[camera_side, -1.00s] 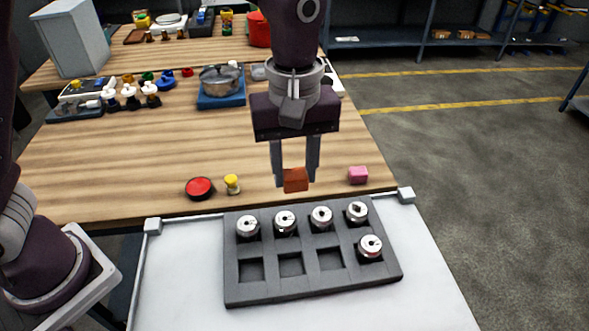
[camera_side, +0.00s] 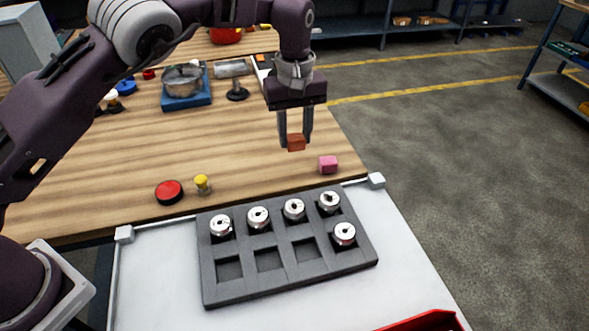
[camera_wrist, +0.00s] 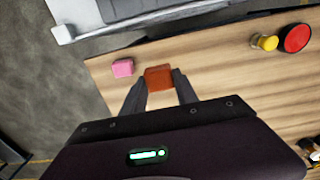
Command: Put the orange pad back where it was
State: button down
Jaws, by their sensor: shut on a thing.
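The orange pad (camera_side: 296,143) is a small block between the fingertips of my gripper (camera_side: 296,138), which is shut on it. I hold it over the wooden table (camera_side: 130,140), behind and a little left of the pink block (camera_side: 328,164); how far above the wood is hard to tell. In the wrist view the orange pad (camera_wrist: 158,77) shows at the fingertips (camera_wrist: 159,84), beside the pink block (camera_wrist: 122,68).
A grey tray (camera_side: 290,268) with several round metal parts and some empty pockets lies on the white surface in front. A red button (camera_side: 169,192) and a yellow-topped knob (camera_side: 202,184) stand near the table's front edge. A pan (camera_side: 184,78) stands behind left.

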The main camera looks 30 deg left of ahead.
aim_at(295, 136)
notch_tip(295, 136, down, 8)
jog(key=shift+r, duration=0.1)
jog(key=shift+f, duration=0.2)
jog(key=c, duration=0.9)
grip_release()
jog(key=shift+c, duration=0.2)
notch_tip(295, 136, up, 12)
jog(key=shift+r, duration=0.2)
